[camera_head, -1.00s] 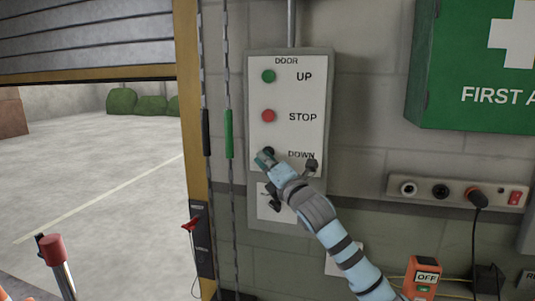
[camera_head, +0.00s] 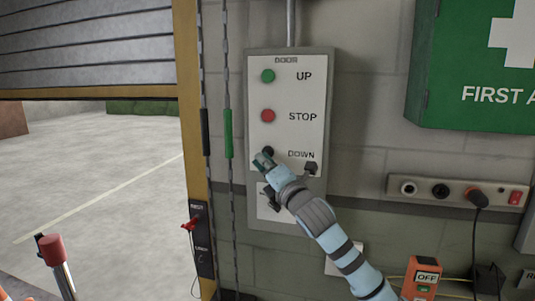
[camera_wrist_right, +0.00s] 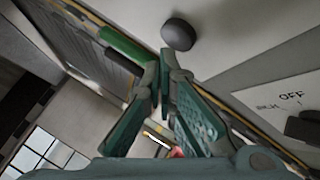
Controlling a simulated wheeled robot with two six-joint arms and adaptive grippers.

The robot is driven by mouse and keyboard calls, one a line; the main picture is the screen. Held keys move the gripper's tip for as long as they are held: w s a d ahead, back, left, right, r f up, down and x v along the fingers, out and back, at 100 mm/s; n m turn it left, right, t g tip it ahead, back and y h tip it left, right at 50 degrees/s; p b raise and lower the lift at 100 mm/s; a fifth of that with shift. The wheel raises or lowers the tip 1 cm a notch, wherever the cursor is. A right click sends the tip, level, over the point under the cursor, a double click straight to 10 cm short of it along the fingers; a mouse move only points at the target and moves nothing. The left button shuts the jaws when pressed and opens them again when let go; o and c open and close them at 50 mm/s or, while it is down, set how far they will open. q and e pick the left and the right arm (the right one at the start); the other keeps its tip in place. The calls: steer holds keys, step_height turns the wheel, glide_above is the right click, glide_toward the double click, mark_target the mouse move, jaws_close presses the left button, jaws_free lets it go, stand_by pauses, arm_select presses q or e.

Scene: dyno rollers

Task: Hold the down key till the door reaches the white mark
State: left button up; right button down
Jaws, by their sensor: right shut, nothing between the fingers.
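The door control box (camera_head: 315,130) on the wall has a green UP key (camera_head: 268,76), a red STOP key (camera_head: 268,115) and a black DOWN key (camera_head: 268,151). My right gripper (camera_head: 263,160) is shut and empty, its tips at the DOWN key and partly covering it. In the right wrist view, the dark round key (camera_wrist_right: 178,34) lies just past the closed fingertips (camera_wrist_right: 166,60); contact is hard to tell. The grey slatted door (camera_head: 90,45) hangs partly lowered in the opening at left. I cannot make out a white mark on its frame. My left gripper is out of view.
Two hanging chains, one with a green sleeve (camera_head: 228,133), run just left of the box beside the yellow door post (camera_head: 188,120). A socket strip (camera_head: 457,193) and a green first aid cabinet (camera_head: 475,75) are at right. A red-capped post (camera_head: 51,250) stands at lower left.

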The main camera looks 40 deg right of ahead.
steer(key=shift+a, duration=0.1)
steer(key=s+a, duration=0.1)
steer(key=a, duration=0.1)
steer(key=s+a, duration=0.2)
stand_by(0.5)
stand_by(0.4)
